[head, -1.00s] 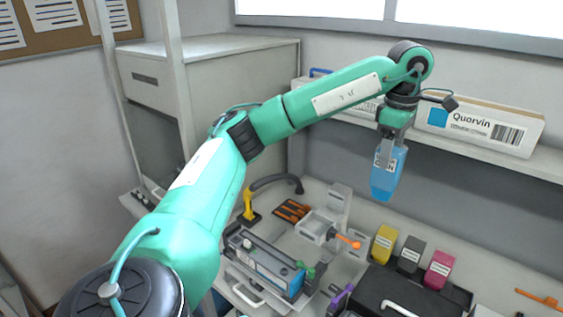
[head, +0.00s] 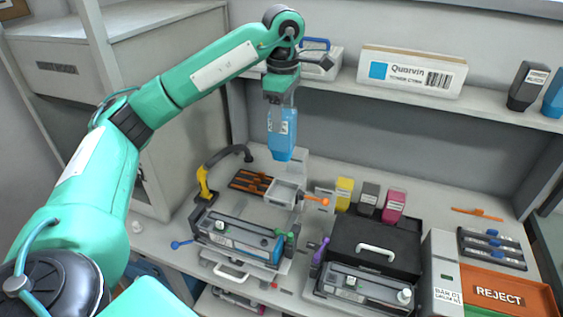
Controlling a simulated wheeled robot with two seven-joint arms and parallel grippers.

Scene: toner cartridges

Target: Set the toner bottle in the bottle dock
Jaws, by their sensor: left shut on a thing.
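A blue toner bottle (head: 282,139) with a white label hangs upright, narrow end down, in the head view. My left gripper (head: 279,97) is shut on its upper end and holds it in the air above the bench. Below the bottle is a grey open-topped holder (head: 284,193) with a tall back plate and an orange-tipped lever (head: 316,200); it appears to be the bottle dock. A visible gap separates the bottle's lower end from the holder. My right gripper is out of view.
Yellow (head: 343,192), black (head: 368,197) and magenta (head: 394,205) bottles stand right of the holder. A curved black hose with a yellow base (head: 204,183) rises at its left. A cartridge unit (head: 237,240) lies in front. A shelf carries a Quorvin box (head: 411,72).

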